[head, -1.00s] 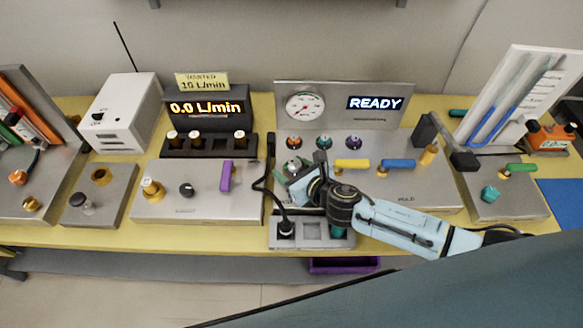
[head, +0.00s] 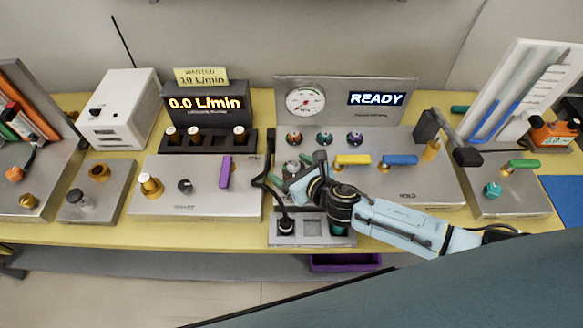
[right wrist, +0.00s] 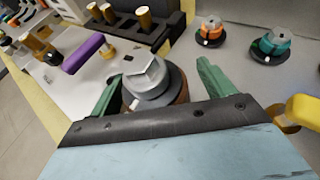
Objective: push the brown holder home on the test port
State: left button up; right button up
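In the right wrist view, a grey fitting with a hexagonal top (right wrist: 150,80) stands upright on the bench unit, with a brown ring, seemingly the brown holder (right wrist: 182,92), partly showing below it. My right gripper (right wrist: 160,85) has its green fingers apart, one on each side of the fitting, with a visible gap at the right finger. The gripper's dark palm edge hides the base, so I cannot tell how the holder sits on the port. In the head view, my right gripper (head: 293,182) is low over the left part of the middle unit, mostly covering the fitting (head: 292,168). My left gripper is not in view.
Orange (head: 294,139), teal (head: 324,139) and purple (head: 355,139) ringed fittings stand behind the gripper. Yellow (head: 352,160) and blue (head: 400,160) handles lie to its right. A grey tray (head: 283,240) and a black cable (head: 258,180) are close by. The display (head: 377,98) reads READY.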

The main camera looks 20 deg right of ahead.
jog(key=shift+s+d+r, duration=0.15)
jog(key=shift+s+d, duration=0.05)
jog(key=shift+s, duration=0.25)
jog(key=p+v, duration=0.1)
jog(key=v, duration=1.1)
jog(key=shift+r, duration=0.2)
jog(key=shift+s, duration=0.2)
